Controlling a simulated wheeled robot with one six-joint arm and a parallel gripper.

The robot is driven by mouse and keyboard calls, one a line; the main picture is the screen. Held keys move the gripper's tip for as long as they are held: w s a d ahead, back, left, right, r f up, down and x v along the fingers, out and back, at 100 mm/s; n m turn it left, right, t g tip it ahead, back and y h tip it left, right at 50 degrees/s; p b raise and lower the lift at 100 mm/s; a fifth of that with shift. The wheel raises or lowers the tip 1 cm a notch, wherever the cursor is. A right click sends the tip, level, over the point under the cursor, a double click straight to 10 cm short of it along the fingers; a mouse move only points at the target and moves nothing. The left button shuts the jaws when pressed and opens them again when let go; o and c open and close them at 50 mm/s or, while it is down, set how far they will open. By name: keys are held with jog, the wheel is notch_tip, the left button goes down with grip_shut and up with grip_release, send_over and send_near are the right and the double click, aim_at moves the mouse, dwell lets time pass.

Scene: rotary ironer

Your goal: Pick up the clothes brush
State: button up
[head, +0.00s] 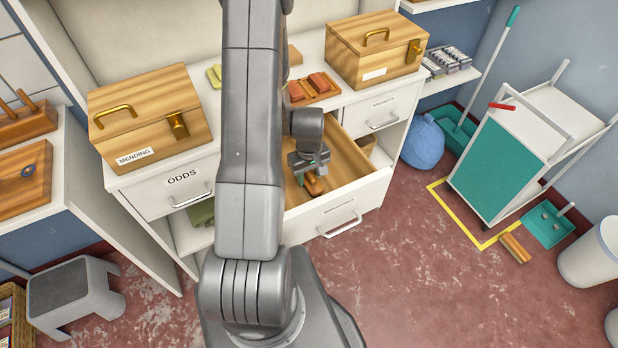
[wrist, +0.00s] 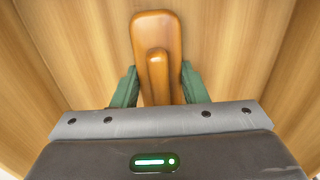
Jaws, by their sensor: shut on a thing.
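The clothes brush (wrist: 157,30), an orange-brown wooden piece with a raised grip along its top, lies in the open drawer. In the head view the brush (head: 314,187) shows just below my gripper (head: 309,172), inside the drawer. In the wrist view the green fingers of my gripper (wrist: 154,88) are on either side of the brush and closed against it. The near end of the brush is hidden by the gripper body. I cannot tell whether the brush touches the drawer floor.
The open drawer (head: 362,200) has walls around the gripper. A wooden box labelled MENDING (head: 150,118) and another wooden box (head: 376,48) stand on the counter above. A stool (head: 72,290) is at lower left and a teal-sided trolley (head: 497,170) at right.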

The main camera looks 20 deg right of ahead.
aim_at(309, 172)
jog(key=shift+r, duration=0.1)
jog(key=shift+r, duration=4.95)
